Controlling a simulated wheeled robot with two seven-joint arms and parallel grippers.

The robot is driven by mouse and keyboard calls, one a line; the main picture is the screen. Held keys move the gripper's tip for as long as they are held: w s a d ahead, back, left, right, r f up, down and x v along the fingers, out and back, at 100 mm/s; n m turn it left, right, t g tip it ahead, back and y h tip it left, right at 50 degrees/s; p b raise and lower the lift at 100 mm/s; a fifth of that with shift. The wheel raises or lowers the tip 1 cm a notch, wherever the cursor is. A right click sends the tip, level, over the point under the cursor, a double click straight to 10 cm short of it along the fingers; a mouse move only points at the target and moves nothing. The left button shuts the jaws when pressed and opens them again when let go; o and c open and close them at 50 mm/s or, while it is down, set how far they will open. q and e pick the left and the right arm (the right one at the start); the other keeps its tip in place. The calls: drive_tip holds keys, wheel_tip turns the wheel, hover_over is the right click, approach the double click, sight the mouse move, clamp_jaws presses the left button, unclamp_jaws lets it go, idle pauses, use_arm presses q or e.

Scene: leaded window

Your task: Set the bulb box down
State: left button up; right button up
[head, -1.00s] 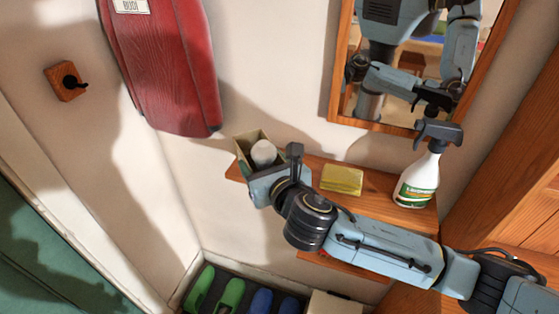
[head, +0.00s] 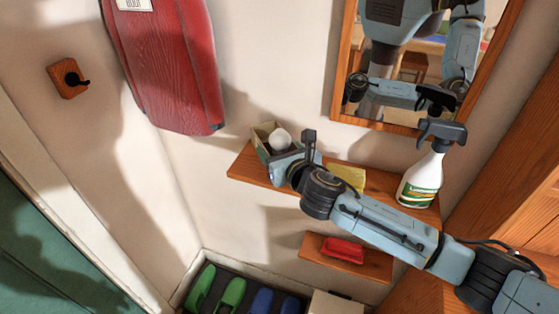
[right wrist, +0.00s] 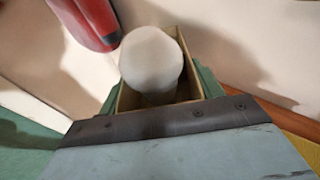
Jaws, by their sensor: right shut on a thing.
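The bulb box (head: 262,133) is a small open-topped carton with a white bulb (head: 281,140) standing up out of it. My right gripper (head: 277,158) is shut on the box, at the left part of the upper wooden shelf (head: 244,170). I cannot tell whether the box's bottom touches the shelf, as the gripper hides it. In the right wrist view the box (right wrist: 190,88) sits between the green finger pads, with the bulb (right wrist: 152,62) on top.
A yellow cloth or sponge (head: 349,175) and a white spray bottle (head: 421,180) stand on the shelf to the right. A mirror (head: 425,65) hangs above. A lower shelf (head: 372,267) holds a red object (head: 343,250). A red bag-like thing (head: 178,80) hangs at left.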

drive_tip(key=shift+w+f+b, duration=0.2)
drive_tip(key=shift+f+b, duration=0.15)
drive_tip(key=shift+f, duration=1.45)
drive_tip(key=shift+d+f, duration=0.1)
drive_tip(key=shift+f, duration=0.15)
drive_tip(key=o, duration=1)
drive_tip(key=shift+r, duration=0.25)
drive_tip(key=shift+s+d, duration=0.1)
drive_tip(key=shift+s, duration=0.15)
drive_tip(key=p+v, duration=0.1)
drive_tip(key=v, duration=1)
drive_tip(key=shift+s+d+r, duration=0.1)
drive_tip(key=shift+s+r, duration=0.05)
drive_tip(key=shift+s, duration=0.1)
